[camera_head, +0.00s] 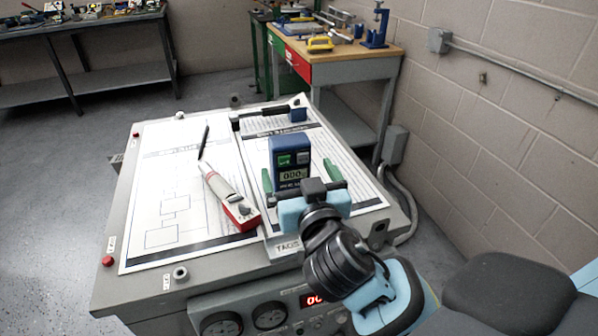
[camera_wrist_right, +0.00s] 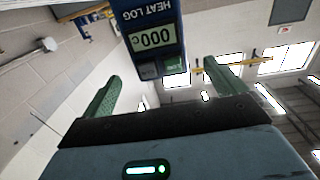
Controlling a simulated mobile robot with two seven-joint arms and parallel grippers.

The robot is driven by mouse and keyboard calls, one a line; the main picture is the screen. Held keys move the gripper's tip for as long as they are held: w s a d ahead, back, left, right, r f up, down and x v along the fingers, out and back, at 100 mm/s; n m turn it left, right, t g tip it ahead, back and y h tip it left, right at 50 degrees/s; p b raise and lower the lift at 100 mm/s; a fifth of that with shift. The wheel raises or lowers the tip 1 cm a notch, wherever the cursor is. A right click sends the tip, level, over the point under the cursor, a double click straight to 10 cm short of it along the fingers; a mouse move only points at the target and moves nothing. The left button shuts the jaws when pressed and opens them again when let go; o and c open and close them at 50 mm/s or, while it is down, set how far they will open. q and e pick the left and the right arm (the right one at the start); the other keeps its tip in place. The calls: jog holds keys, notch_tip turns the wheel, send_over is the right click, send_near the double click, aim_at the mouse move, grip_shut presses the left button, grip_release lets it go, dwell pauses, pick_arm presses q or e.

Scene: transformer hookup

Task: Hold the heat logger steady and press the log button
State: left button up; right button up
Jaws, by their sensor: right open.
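The heat logger (camera_head: 290,152) is a dark blue upright box on the clipboard, with a green and a grey button above a display reading 000. In the right wrist view the heat logger (camera_wrist_right: 152,18) appears upside down, its green button (camera_wrist_right: 173,63) beside the grey one (camera_wrist_right: 148,69). My right gripper (camera_head: 297,168) is open, its green fingers on either side of the logger in the head view. The wrist view shows gaps between the logger and both fingers. Whether the fingertips reach past its front face is unclear. My left gripper is out of view.
A red and grey meter (camera_head: 231,201) with a black probe lies left of the logger on a paper sheet (camera_head: 160,222). The grey cabinet top (camera_head: 125,285) has red knobs at its left edge. A workbench (camera_head: 345,68) stands behind; a block wall is at right.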

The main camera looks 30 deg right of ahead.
aim_at(293, 159)
jog(key=x, duration=0.7)
jog(key=shift+w+d+f+p, duration=0.1)
jog(key=shift+w+p, duration=0.15)
jog(key=shift+p, duration=0.05)
jog(key=c, duration=1.2)
dwell(0.4)
